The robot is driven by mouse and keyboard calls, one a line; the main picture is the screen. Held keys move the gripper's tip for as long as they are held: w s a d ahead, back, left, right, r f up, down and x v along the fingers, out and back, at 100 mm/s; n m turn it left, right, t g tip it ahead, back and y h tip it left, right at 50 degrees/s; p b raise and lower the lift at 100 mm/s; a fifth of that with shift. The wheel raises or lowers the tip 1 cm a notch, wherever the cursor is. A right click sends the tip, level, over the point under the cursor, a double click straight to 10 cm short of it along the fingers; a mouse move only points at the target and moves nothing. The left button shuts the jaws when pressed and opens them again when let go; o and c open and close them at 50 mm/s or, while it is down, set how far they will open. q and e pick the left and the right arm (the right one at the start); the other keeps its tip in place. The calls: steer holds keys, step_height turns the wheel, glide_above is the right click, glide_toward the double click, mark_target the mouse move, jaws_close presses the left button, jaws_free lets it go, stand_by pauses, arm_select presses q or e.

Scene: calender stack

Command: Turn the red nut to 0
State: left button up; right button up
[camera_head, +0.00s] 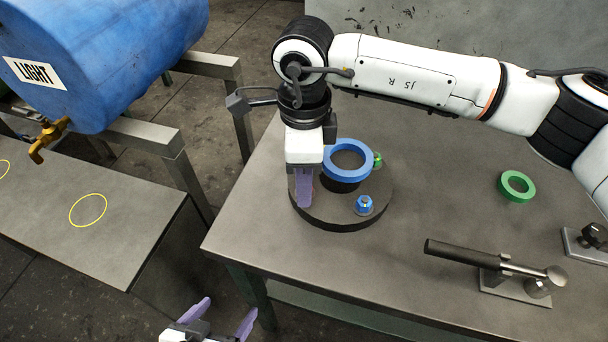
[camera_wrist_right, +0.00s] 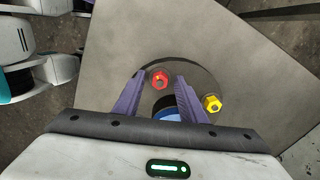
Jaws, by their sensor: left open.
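The red nut (camera_wrist_right: 160,80) shows in the right wrist view on a dark round disc (camera_head: 330,214). In the head view it is almost wholly hidden behind my right gripper (camera_head: 304,203). That gripper points down over the disc's left side, with its purple fingers apart. In the right wrist view (camera_wrist_right: 160,77) the red nut appears between the fingertips, with gaps on both sides. I cannot read any number by the nut. My left gripper (camera_head: 229,308) is open and empty at the bottom of the head view, off the table's front left edge.
A blue ring (camera_head: 347,176) sits at the disc's middle. A blue nut (camera_head: 364,204), a green nut (camera_head: 378,160) and a yellow nut (camera_wrist_right: 212,104) are around it. A green ring (camera_head: 517,199) and a dark-handled tool (camera_head: 470,255) lie right on the table (camera_head: 430,210). A blue barrel (camera_head: 110,60) stands left.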

jaws_close()
steer(key=shift+m+b, duration=0.3)
steer(key=shift+b, duration=0.15)
steer(key=m+b, duration=0.3)
steer(key=shift+f+m, duration=0.15)
steer(key=shift+m, duration=0.15)
steer(key=shift+m+b, duration=0.7)
steer(key=shift+m, duration=0.1)
steer(key=shift+w+m+b, duration=0.1)
steer(key=shift+m+b, duration=0.35)
steer(key=shift+m, duration=0.25)
steer(key=shift+m+b, duration=0.3)
steer(key=shift+m, duration=0.3)
arm_select(q)
steer(key=f, duration=0.3)
steer(key=d+f, duration=0.1)
steer(key=f, duration=0.1)
steer(key=shift+w+d+f, duration=0.1)
steer(key=shift+w, duration=0.15)
arm_select(e)
steer(key=shift+r+m, duration=0.2)
steer(key=shift+m, duration=0.2)
arm_select(q)
steer(key=shift+f, duration=0.1)
arm_select(e)
jaws_free()
